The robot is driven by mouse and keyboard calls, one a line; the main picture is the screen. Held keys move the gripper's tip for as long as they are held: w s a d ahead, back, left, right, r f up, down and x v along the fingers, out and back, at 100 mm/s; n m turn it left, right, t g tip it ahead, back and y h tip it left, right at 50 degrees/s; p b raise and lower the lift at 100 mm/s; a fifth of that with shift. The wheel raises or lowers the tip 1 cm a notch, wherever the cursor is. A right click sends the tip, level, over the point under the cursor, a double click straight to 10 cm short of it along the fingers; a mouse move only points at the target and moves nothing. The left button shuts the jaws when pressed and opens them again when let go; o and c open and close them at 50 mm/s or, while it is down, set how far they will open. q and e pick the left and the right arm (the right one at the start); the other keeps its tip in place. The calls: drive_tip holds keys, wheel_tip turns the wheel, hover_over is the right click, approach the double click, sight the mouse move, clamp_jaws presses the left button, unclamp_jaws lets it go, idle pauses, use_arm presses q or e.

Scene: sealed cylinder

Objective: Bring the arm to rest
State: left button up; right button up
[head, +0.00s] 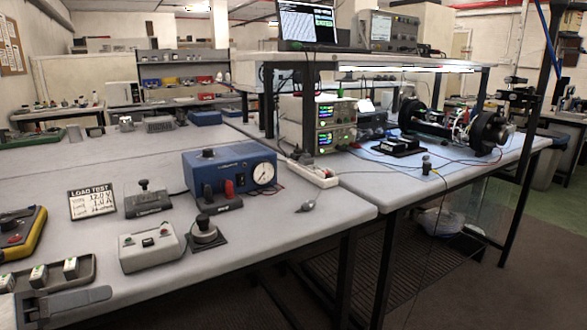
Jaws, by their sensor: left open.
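My right gripper is not in view.
On the bench (270,225) stand a blue meter box (215,172), a white control box (150,248), a dark knob (204,230), a load test sign (92,203) and a yellow meter (25,235). A black flanged cylinder (488,130) lies on the right bench.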

use_arm(q)
drive_tip(key=s+d+f+n+t+y, duration=0.1)
drive_tip(key=s+f+n+t+y, duration=0.2)
drive_tip(key=f+n, duration=0.75)
drive_tip(key=s+d+f+n+t+y, duration=0.15)
drive_tip(key=f+n+y, duration=0.5)
drive_tip(key=n, duration=0.75)
drive_tip(key=s+d+f+n+g, duration=0.1)
drive_tip(key=s+d+f+n, duration=0.2)
drive_tip(key=d+n, duration=0.3)
drive_tip(key=s+d+f+n+g, duration=0.2)
drive_tip(key=s+d+f+n, duration=0.2)
drive_tip(key=d+f+n, duration=0.1)
drive_tip(key=shift+d+n+p, duration=0.4)
drive_tip(key=shift+d+n, duration=0.35)
drive_tip(key=shift+d, duration=0.15)
drive_tip(key=shift+s+f+g, duration=0.1)
drive_tip(key=shift+g, duration=0.15)
